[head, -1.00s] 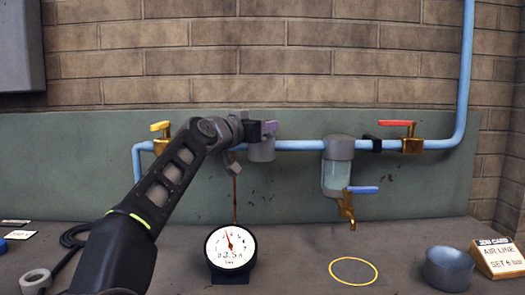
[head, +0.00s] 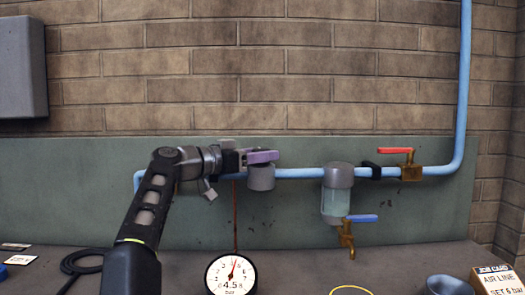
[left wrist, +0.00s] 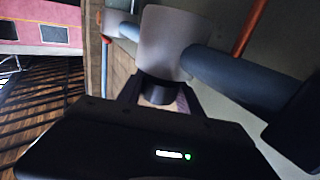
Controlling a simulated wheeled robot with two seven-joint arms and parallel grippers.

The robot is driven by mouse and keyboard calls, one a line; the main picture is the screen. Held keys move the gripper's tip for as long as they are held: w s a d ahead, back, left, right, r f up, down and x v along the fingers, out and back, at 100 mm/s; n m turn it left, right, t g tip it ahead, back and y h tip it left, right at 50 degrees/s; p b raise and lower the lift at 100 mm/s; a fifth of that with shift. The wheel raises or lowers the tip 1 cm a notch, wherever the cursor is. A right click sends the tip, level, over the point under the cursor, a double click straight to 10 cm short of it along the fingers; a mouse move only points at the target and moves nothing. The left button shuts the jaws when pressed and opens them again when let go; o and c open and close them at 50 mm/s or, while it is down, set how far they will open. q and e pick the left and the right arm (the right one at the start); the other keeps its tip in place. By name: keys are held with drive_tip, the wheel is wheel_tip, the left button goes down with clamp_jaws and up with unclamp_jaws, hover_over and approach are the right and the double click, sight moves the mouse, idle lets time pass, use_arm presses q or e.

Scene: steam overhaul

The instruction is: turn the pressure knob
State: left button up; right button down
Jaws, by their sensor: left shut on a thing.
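The grey regulator body (head: 261,180) sits on the blue pipe; it also shows in the left wrist view (left wrist: 172,42). My left gripper (head: 260,158) reaches in from the left at the top of the regulator. One purple-faced finger shows. In the left wrist view the fingers close around the dark pressure knob (left wrist: 158,92), one on each side. In the head view the knob is hidden by the gripper. The round white pressure gauge (head: 231,275) reads about 4.5. The job card (head: 495,281) says air line, set 6 bar. My right gripper is not in view.
A red-handled valve (head: 396,151) is at the right of the pipe. A clear bowl (head: 335,203) with a blue-handled brass drain (head: 346,232) hangs right of the regulator. A grey cup (head: 450,285) and a yellow ring (head: 350,290) are at the front.

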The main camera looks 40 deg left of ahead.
use_arm(q)
drive_tip(key=shift+f, duration=0.3)
drive_tip(key=o, duration=1.4)
drive_tip(key=shift+s+r, duration=0.1)
drive_tip(key=shift+r, duration=0.1)
drive_tip(key=b+v, duration=0.2)
drive_tip(key=v, duration=0.5)
drive_tip(key=shift+s+a+b, duration=0.2)
drive_tip(key=shift+s+b, duration=0.15)
